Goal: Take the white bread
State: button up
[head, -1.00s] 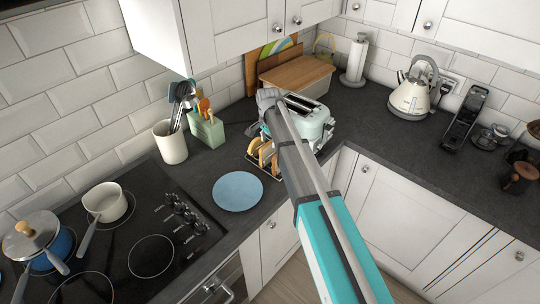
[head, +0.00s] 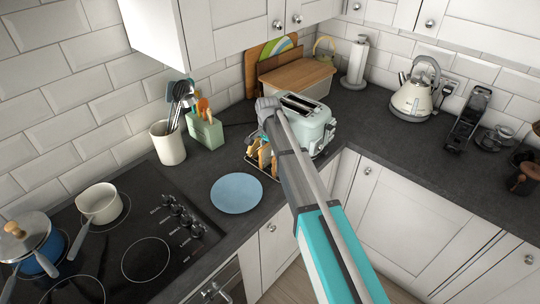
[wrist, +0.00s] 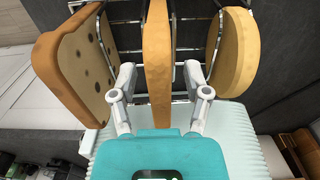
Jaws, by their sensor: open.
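Three bread slices stand upright in a wire toast rack (wrist: 130,20). In the wrist view, a seeded brown slice (wrist: 80,70) is at left and a pale, plain, rounded slice (wrist: 231,55) at right. A middle slice (wrist: 158,35) is edge-on with a golden crust; its faces are hidden, so I cannot tell its kind. My gripper (wrist: 160,76) is open, with one finger in the gap on each side of the middle slice. In the head view, slices (head: 265,157) show in the rack, partly hidden by my arm.
A pale toaster (head: 312,117) stands just behind the rack. A blue plate (head: 237,194) lies in front on the dark worktop. A green utensil holder (head: 205,131) and a white pot (head: 168,147) are left. A wooden-lidded bread bin (head: 297,77) is behind.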

grip_shut()
dwell(0.3)
jog(key=shift+r, duration=0.1)
notch_tip(320, 180, up, 10)
jog(key=p, duration=1)
dwell(0.9)
notch_tip(320, 180, up, 9)
jog(key=p, duration=0.9)
